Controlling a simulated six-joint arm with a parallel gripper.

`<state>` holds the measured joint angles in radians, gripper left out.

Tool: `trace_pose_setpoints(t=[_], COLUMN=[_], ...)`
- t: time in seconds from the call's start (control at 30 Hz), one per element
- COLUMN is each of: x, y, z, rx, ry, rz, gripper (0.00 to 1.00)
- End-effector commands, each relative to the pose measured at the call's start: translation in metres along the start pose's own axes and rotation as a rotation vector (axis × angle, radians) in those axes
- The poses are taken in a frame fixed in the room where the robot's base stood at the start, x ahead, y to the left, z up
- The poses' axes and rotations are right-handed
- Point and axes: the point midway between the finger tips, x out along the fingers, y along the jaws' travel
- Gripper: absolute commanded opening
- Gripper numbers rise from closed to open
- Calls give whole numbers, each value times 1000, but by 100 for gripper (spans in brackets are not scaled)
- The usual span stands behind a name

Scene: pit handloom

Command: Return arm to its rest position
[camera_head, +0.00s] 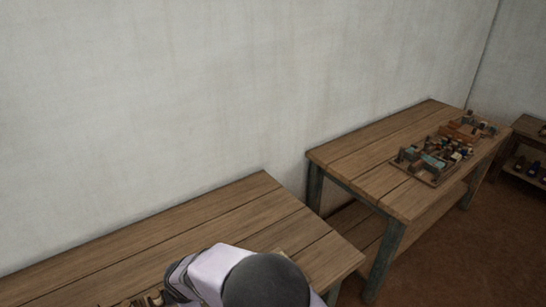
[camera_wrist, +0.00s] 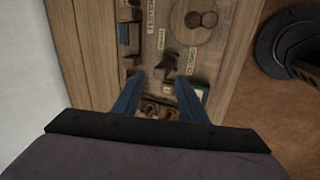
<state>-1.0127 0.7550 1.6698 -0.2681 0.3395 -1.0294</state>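My gripper (camera_wrist: 162,84) shows in the wrist view with its two blue fingers spread apart. No object is seen held between them. Below the fingers is a wooden tray (camera_wrist: 208,57) with labelled compartments, lying on a plank table (camera_wrist: 93,45). A small dark brown piece (camera_wrist: 168,66) shows in the gap beyond the fingertips, apparently down on the tray. In the head view, a white and dark grey part of my arm is at the bottom centre, and my gripper is not visible there.
In the head view the near table (camera_head: 230,205) is mostly bare, with small items at its bottom edge. A second table (camera_head: 370,160) holds a tray of parts (camera_head: 435,177). A low shelf (camera_head: 528,165) stands far right. A pale wall (camera_head: 200,90) runs behind.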

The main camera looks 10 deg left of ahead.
Motion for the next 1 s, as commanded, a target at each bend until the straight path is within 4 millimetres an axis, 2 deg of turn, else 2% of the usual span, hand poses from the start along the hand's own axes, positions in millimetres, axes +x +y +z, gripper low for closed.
trace_pose_setpoints(t=[0.13, 0.2, 0.27, 0.37, 0.43, 0.5, 0.57, 0.7, 0.9, 1.0], x=[0, 0, 2, 3, -3, -18, -34, -81, -139, -160], y=[-9, -21, -46, -104, -142, -176, -202, -250, -292, -304], z=[5, 9, 16, 32, 42, 52, 63, 101, 153, 177], rx=[197, 331, 456, 652, 763, 871, 969, 1221, 1535, 1698], ry=[-22, -46, -85, -182, -254, -328, -390, -513, -565, -547], rz=[-33, -68, -126, -240, -307, -363, -402, -469, -505, -476], gripper=[39, 39, 39, 39, 39, 39, 39, 39, 39, 39])
